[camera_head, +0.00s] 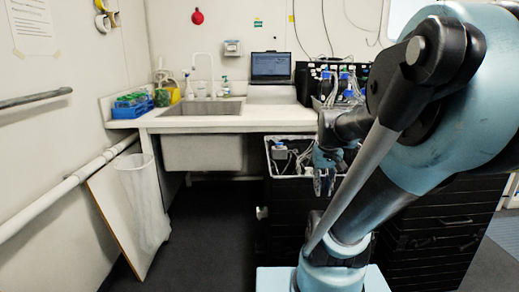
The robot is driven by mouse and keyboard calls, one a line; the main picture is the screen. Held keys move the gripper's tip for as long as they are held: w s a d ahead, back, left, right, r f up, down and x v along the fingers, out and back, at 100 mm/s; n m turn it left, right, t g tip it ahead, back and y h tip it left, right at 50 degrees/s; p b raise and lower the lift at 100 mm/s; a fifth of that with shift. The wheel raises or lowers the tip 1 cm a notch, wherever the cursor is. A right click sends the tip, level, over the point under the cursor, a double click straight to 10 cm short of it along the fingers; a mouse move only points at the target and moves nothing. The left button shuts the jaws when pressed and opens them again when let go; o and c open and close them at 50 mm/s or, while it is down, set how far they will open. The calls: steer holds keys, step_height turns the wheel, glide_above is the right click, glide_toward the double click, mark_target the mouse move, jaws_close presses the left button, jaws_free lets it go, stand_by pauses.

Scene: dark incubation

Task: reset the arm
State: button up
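My arm, light blue and black, fills the right side of the head view, bent with its forearm reaching away from the camera. My gripper (325,183) points downward in front of the black crate stack, near the open top crate. It is small and dark here, and part of the wrist is behind my own arm links. I cannot tell whether its fingers are apart or together. No held object can be made out.
A white counter (215,122) with a sink (202,107) stands at the back, bearing a blue rack (131,106) and a laptop (271,66). An open black crate (274,160) holds bottles. Dark floor (212,235) is free in the middle.

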steer(key=s+a+f, duration=0.2)
steer(key=s+f, duration=0.4)
steer(key=s, duration=0.1)
steer(key=shift+s+a+t, duration=0.2)
steer(key=shift+a+t, duration=0.1)
steer(key=shift+a, duration=0.05)
steer(key=shift+s, duration=0.15)
